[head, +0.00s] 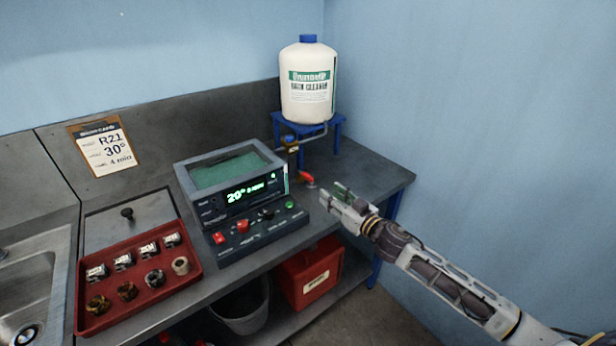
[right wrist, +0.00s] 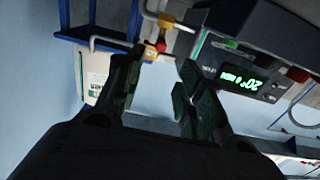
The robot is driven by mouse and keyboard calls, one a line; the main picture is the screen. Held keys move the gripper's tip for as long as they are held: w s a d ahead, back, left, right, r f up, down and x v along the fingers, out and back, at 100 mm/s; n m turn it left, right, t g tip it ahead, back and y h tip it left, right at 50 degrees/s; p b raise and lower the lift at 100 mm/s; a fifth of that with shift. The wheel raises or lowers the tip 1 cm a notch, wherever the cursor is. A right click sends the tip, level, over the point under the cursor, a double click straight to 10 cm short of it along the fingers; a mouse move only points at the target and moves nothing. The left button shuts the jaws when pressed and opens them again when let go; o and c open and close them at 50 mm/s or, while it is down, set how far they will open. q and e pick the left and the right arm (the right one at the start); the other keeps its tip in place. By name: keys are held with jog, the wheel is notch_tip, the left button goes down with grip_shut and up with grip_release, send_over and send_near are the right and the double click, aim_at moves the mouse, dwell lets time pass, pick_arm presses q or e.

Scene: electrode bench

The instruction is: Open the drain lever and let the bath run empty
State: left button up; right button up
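The bath (head: 182,180) is a grey tank on the bench with green liquid inside and a display showing 20°. The red drain lever (head: 306,178) sticks out at its right side, near the bench's right part. My right gripper (head: 341,197) is just to the right of and in front of the lever, apart from it in the head view. In the right wrist view its two dark fingers (right wrist: 158,95) are spread with nothing between them. A red and yellow fitting (right wrist: 160,46) shows beyond the fingertips, probably the lever. My left gripper is not in view.
A white cleaner bottle (head: 308,88) stands on a blue stand (head: 338,122) behind the lever, with a pipe and brass valve (head: 290,143) below it. A red tray (head: 110,318) with several small parts lies at left. A red bin (head: 308,280) sits under the bench.

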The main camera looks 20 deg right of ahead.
aim_at(312, 179)
jog(key=x, duration=0.7)
jog(key=shift+w, duration=0.2)
jog(key=x, duration=0.4)
jog(key=shift+w+a, duration=0.15)
jog(key=shift+w, duration=0.15)
jog(key=shift+w+a, duration=0.2)
jog(key=shift+w, duration=0.3)
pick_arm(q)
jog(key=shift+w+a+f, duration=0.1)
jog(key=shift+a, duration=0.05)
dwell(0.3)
